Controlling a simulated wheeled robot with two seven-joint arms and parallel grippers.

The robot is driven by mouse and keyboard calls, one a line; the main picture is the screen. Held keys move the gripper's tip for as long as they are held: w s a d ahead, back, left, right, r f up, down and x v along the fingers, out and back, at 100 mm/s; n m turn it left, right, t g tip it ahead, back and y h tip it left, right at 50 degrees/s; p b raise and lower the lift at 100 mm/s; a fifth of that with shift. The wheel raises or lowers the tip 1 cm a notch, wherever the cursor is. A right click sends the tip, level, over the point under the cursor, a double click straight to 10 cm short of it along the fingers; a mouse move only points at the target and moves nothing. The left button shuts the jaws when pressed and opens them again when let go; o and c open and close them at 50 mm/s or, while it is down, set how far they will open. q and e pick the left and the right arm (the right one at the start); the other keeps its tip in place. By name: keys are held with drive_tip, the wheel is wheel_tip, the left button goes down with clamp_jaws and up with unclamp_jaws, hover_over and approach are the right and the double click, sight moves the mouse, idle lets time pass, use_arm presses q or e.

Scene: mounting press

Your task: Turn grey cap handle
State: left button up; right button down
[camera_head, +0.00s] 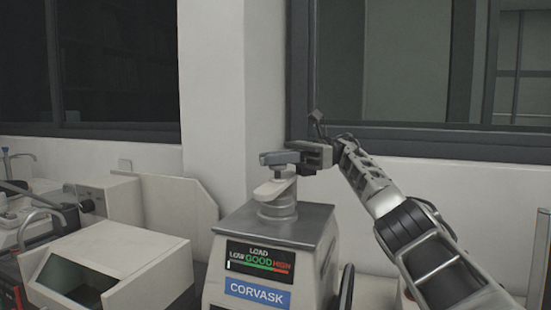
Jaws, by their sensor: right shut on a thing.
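The grey cap handle (279,158) is a short grey bar on top of the mounting press (315,222). It sits above a pale arm piece (270,189) and a round metal cap (277,210). My right gripper (303,156) comes in from the right and is shut on the right end of the grey handle. The fingers hide that end. The press front has a load display (259,260) with LOW, GOOD and HIGH marks and a blue CORVASK label (257,294). My left gripper is not in view.
A cream machine with an open dark bay (120,262) stands to the left of the press. More bench equipment (110,197) is at the far left. A wall with dark-framed windows (430,140) is behind.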

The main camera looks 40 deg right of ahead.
drive_tip(key=shift+n+g, duration=0.3)
drive_tip(key=shift+g, duration=0.1)
idle(0.3)
drive_tip(key=c, duration=1.5)
unclamp_jaws()
